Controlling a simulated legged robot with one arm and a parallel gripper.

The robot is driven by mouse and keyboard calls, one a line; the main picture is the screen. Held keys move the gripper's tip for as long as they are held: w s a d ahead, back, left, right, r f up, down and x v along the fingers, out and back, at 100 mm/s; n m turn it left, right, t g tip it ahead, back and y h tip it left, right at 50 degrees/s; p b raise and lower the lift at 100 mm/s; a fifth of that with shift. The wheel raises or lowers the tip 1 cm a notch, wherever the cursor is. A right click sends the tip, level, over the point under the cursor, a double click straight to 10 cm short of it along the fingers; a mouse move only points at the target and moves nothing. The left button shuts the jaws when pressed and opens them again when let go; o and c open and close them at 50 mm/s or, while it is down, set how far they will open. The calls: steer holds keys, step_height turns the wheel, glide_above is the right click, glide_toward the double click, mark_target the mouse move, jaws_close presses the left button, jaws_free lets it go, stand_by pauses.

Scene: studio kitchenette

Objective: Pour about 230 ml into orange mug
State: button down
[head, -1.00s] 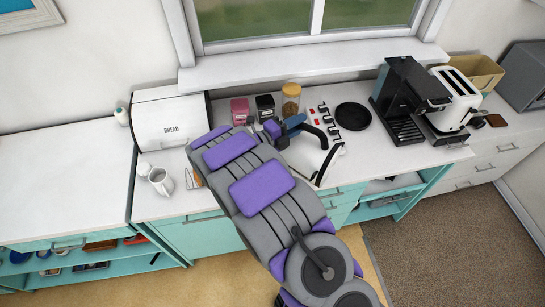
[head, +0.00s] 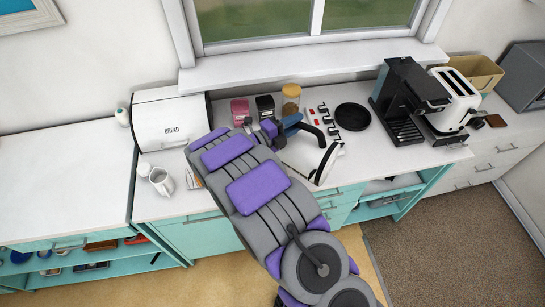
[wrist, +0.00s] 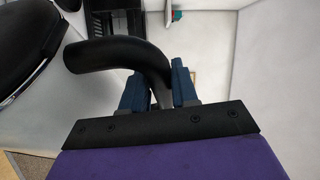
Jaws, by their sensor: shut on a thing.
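My gripper (head: 287,127) is shut on the black handle (head: 313,133) of a white kettle (head: 302,153). In the wrist view, the curved handle (wrist: 113,53) passes between the two blue fingers of my gripper (wrist: 158,88). The kettle is over the counter's front part, right of my arm; its black-edged side faces right. My arm hides part of it, and I cannot tell whether its base touches the counter. No orange mug can be made out in either view; my arm covers part of the counter.
A white jug or mug (head: 161,181) and a wire rack (head: 193,179) stand left of my arm. A white bread bin (head: 170,118) is behind them. A black round plate (head: 352,116), coffee machine (head: 402,100) and toaster (head: 457,98) stand right. The left counter (head: 65,180) is clear.

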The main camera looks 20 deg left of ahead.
mark_target(318, 147)
steer(key=d+f+m+b, duration=0.1)
steer(key=d+b, duration=0.1)
steer(key=s+d+f+m+b, duration=0.1)
steer(key=d+b, duration=0.1)
steer(key=d, duration=0.1)
steer(key=d+f+m+g+b, duration=0.1)
steer(key=d+b, duration=0.1)
steer(key=shift+s+d+f+y, duration=0.15)
steer(key=shift+s+f+y, duration=0.05)
steer(key=shift+s+y, duration=0.15)
steer(key=shift+s+d+f+m+b, duration=0.25)
steer(key=shift+d+f+m+b, duration=0.4)
steer(key=shift+b, duration=0.75)
steer(key=shift+d, duration=0.25)
steer(key=shift+f, duration=0.1)
stand_by(0.6)
